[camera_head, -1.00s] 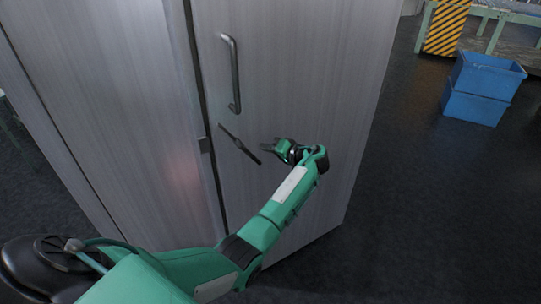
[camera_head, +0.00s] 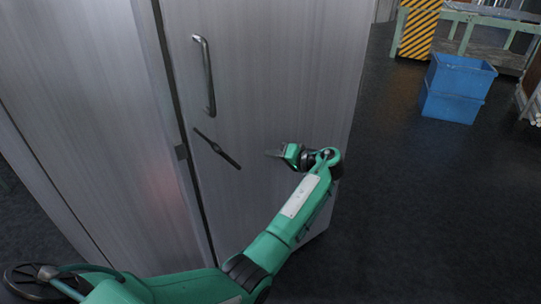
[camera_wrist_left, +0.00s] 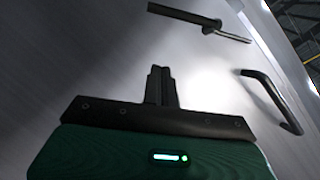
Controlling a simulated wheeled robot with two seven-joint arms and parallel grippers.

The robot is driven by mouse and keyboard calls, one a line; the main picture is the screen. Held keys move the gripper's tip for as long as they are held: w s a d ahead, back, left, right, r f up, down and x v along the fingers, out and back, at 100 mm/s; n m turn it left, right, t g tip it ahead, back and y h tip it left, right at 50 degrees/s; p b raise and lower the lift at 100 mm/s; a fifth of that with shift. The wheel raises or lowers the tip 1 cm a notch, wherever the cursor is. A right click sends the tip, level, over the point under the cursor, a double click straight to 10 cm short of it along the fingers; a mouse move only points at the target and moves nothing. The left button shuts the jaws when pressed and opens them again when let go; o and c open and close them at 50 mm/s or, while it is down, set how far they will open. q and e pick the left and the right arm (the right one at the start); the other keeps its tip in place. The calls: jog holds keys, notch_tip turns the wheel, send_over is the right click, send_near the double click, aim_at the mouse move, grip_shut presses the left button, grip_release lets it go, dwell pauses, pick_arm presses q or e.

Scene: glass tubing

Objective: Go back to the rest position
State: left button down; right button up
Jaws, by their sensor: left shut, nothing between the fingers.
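My left gripper (camera_head: 274,153) is in front of the grey cabinet (camera_head: 280,60), to the right of its dark lever (camera_head: 218,149). In the left wrist view the two fingers (camera_wrist_left: 160,72) are together, with nothing between them. They stand apart from the lever (camera_wrist_left: 205,20) and the bar handle (camera_wrist_left: 272,98), which also shows in the head view (camera_head: 205,75). My left arm reaches in from the lower left. My right gripper is not in either view.
The cabinet fills the left and middle. Two blue bins (camera_head: 455,88) stand stacked on the dark floor to the right. A green-framed table (camera_head: 485,35) and a yellow-black striped panel (camera_head: 418,30) are behind them.

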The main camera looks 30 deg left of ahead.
pick_arm(q)
jog(key=s+d+f+m+t+h, duration=0.1)
jog(key=s+f+m+h, duration=0.15)
jog(key=f, duration=1.05)
jog(key=s+f+m+t+h, duration=0.15)
jog(key=f+m, duration=0.25)
jog(key=f, duration=0.9)
jog(key=s+d+f+m+h, duration=0.2)
jog(key=s+f+h, duration=0.1)
jog(key=s+f, duration=0.55)
jog(key=s+d+f+m+h, duration=0.15)
jog(key=s+f, duration=0.35)
jog(key=f, duration=0.7)
jog(key=s+d+f+g+h, duration=0.1)
jog(key=s+f+h, duration=0.1)
jog(key=s+f, duration=0.65)
jog(key=s+d+f+g+h, duration=0.15)
jog(key=s+f, duration=0.45)
jog(key=s, duration=0.6)
jog(key=s+f+n+h, duration=0.1)
jog(key=s+f, duration=0.1)
jog(key=s, duration=1)
jog(key=s+f+n+h, duration=0.1)
jog(key=s+f+h, duration=0.1)
jog(key=s, duration=1)
jog(key=shift+d+f, duration=0.2)
jog(key=shift+f, duration=0.65)
